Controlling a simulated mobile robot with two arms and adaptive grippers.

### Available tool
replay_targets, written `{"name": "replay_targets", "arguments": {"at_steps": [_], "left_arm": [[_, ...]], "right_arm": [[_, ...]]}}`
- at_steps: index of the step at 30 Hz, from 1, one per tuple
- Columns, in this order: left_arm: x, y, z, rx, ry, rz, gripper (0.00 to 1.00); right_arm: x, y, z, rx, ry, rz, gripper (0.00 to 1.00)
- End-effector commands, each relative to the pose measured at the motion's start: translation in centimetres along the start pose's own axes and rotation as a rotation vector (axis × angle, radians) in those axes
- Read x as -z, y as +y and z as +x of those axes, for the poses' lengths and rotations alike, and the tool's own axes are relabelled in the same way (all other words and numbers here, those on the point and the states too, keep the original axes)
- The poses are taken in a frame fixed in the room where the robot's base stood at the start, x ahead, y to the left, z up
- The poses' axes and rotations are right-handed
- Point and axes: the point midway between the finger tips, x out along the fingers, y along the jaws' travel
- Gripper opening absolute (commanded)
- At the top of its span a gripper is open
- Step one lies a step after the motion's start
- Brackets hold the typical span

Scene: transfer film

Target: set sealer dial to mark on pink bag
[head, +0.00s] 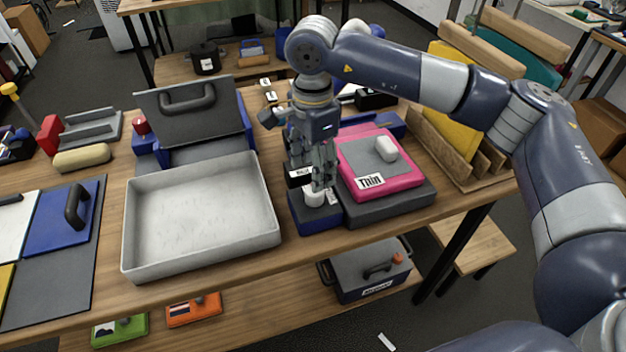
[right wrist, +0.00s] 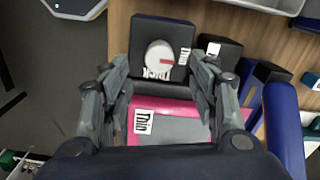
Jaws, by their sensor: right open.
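The pink bag (head: 352,150) lies on the dark sealer (head: 412,207), with a white label reading "Thin" that also shows in the right wrist view (right wrist: 143,121). The sealer's round white dial (right wrist: 159,56) sits on a dark block at the sealer's left front; it also shows in the head view (head: 314,196). Its red mark points right, toward a "Thin" label; a "Thick" label is partly hidden below it. My right gripper (head: 318,186) points down over the dial, open, its fingers on either side. I cannot tell whether they touch it. My left gripper is out of view.
A white object (head: 387,148) lies on the bag. A large empty grey tray (head: 200,265) stands left of the sealer. A wooden rack (head: 480,165) with a yellow sheet stands to the right. Blue and black blocks crowd behind the dial.

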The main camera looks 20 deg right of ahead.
Motion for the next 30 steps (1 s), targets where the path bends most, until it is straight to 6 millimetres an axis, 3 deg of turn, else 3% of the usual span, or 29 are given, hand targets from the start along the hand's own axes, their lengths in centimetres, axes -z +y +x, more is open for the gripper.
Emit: {"name": "replay_targets", "arguments": {"at_steps": [3, 10, 30], "left_arm": [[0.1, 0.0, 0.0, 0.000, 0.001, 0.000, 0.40], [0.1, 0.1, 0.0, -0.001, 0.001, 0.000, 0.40], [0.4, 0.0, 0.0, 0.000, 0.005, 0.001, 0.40]], "right_arm": [[-0.1, -0.1, -2.5, 0.004, 0.000, 0.000, 0.54], [-0.1, 0.0, -5.2, 0.000, 0.000, 0.000, 0.54], [-0.1, 0.0, -5.6, 0.000, 0.000, -0.001, 0.54]]}}
